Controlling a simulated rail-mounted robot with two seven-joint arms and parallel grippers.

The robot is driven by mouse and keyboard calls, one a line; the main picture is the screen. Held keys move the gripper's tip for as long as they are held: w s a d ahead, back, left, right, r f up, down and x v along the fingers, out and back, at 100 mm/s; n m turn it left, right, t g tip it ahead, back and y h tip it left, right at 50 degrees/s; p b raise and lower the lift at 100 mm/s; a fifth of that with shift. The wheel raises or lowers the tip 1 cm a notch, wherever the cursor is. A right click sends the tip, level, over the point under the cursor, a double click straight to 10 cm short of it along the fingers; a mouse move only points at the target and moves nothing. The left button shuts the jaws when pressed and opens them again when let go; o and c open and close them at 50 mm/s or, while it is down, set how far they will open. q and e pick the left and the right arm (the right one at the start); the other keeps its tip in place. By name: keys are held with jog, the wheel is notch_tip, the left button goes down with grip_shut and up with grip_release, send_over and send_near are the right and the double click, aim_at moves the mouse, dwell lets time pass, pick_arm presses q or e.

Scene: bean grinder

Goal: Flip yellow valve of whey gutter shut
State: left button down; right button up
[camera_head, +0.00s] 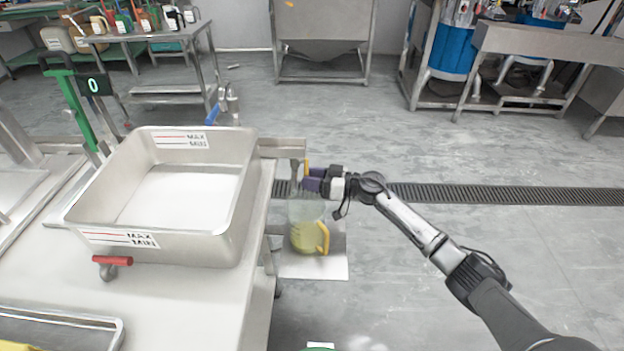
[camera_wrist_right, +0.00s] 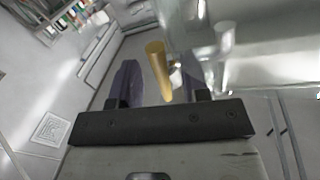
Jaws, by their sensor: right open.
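The whey gutter (camera_head: 283,147) is a short metal channel on the right side of the steel vat (camera_head: 240,215). Its yellow valve handle (camera_head: 306,167) shows as a small upright piece at the outer end. My right gripper (camera_head: 313,178) is at the valve, coming from the right. In the right wrist view the yellow handle (camera_wrist_right: 157,68) lies between the spread purple fingers of my right gripper (camera_wrist_right: 158,80), nearer the right finger; contact is not clear. The right gripper is open. My left gripper is not in view.
A clear jug (camera_head: 308,235) with a yellow handle and yellow-green liquid stands below the gutter on a pale platform (camera_head: 330,266). A red-handled valve (camera_head: 113,262) is at the vat's near side. A blue-handled tap (camera_head: 213,113) stands behind. The floor to the right is clear.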

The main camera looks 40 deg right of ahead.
jog(key=shift+c, duration=0.2)
grip_shut()
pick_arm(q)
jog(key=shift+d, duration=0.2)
